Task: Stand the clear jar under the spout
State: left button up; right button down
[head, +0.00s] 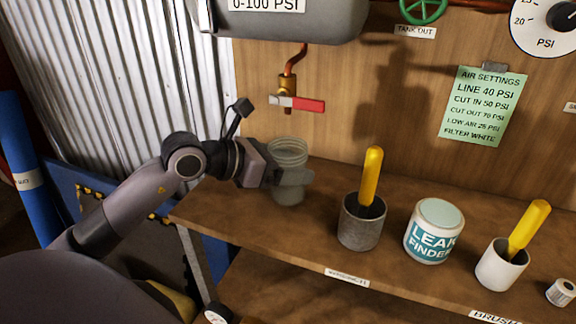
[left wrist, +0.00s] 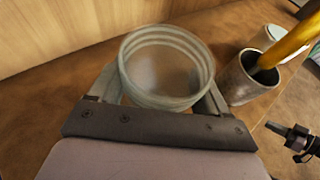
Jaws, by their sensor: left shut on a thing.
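The clear jar (head: 288,155) is upright at the left part of the wooden shelf, below the brass spout (head: 289,92) with its red-handled valve. My left gripper (head: 284,178) is shut on the jar from the left, its fingers on either side of it. The left wrist view shows the jar's round threaded mouth (left wrist: 166,66) between the two fingers (left wrist: 160,98). Whether the jar's base touches the shelf is hard to tell. The spout is not seen in the left wrist view. In the head view my right gripper does not show.
Right of the jar stand a grey metal cup (head: 361,228) with a yellow-handled tool, a leak finder tub (head: 434,236) and a white cup (head: 499,268) with another yellow handle. The grey tank (head: 290,22) hangs above the spout. The shelf (head: 235,215) is bare in front of the jar.

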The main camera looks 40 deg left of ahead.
pick_arm(q)
jog(key=shift+f, duration=0.25)
jog(key=shift+f, duration=0.1)
jog(key=o, duration=0.7)
jog(key=shift+f, duration=0.1)
jog(key=o, duration=0.4)
jog(key=shift+r, duration=0.35)
jog(key=shift+s+a, duration=0.2)
jog(key=shift+s, duration=0.15)
jog(key=shift+b+v, duration=0.8)
jog(key=shift+v, duration=4.85)
